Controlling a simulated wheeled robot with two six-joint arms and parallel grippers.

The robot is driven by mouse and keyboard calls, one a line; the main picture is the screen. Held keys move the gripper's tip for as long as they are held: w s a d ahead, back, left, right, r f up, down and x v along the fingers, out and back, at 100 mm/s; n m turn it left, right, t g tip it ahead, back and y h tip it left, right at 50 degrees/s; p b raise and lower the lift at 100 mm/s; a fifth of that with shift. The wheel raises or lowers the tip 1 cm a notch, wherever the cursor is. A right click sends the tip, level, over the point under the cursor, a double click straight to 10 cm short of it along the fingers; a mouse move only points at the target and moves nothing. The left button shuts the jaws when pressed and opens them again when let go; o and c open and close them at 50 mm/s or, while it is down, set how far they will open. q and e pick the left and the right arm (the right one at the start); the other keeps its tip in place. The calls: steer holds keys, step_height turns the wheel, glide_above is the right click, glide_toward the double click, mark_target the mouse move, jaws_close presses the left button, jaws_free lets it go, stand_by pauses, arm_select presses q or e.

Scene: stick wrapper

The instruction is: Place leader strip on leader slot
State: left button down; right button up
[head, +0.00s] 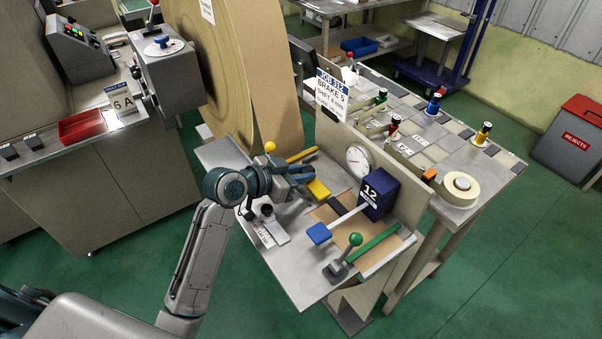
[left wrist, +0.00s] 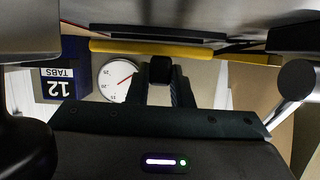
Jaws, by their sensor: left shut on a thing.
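My left gripper (head: 300,174) is over the left part of the grey bench top (head: 302,283). In the left wrist view its fingers (left wrist: 160,82) are closed around a small black piece (left wrist: 160,68). I cannot tell whether this piece belongs to the leader strip. A yellow bar (head: 318,190) lies just beyond the gripper in the head view; in the left wrist view a long yellow bar (left wrist: 180,51) crosses behind the fingertips, beside a dark strip (left wrist: 150,34). The leader slot cannot be told apart. My right gripper is not in view.
A blue box marked 12 (head: 378,194), a round dial (head: 359,160), a green-knobbed lever (head: 343,258) and a green bar (head: 373,243) stand to the right. A large brown roll (head: 215,70) rises behind. A white label plate (head: 268,232) lies near the gripper.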

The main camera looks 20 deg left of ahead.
arm_select(q)
steer(key=c, duration=1.3)
jaws_free()
steer(key=shift+s+f, duration=0.15)
steer(key=shift+f, duration=0.55)
steer(key=shift+r+p, duration=0.4)
steer(key=shift+r, duration=0.2)
steer(key=shift+s+a+b, duration=0.15)
steer(key=shift+a+b, duration=0.15)
steer(key=v, duration=0.3)
steer(key=b+v, duration=0.1)
steer(key=v, duration=0.6)
steer(key=shift+r+b, duration=0.35)
steer(key=shift+b, duration=0.05)
steer(key=shift+s+a+r, duration=0.35)
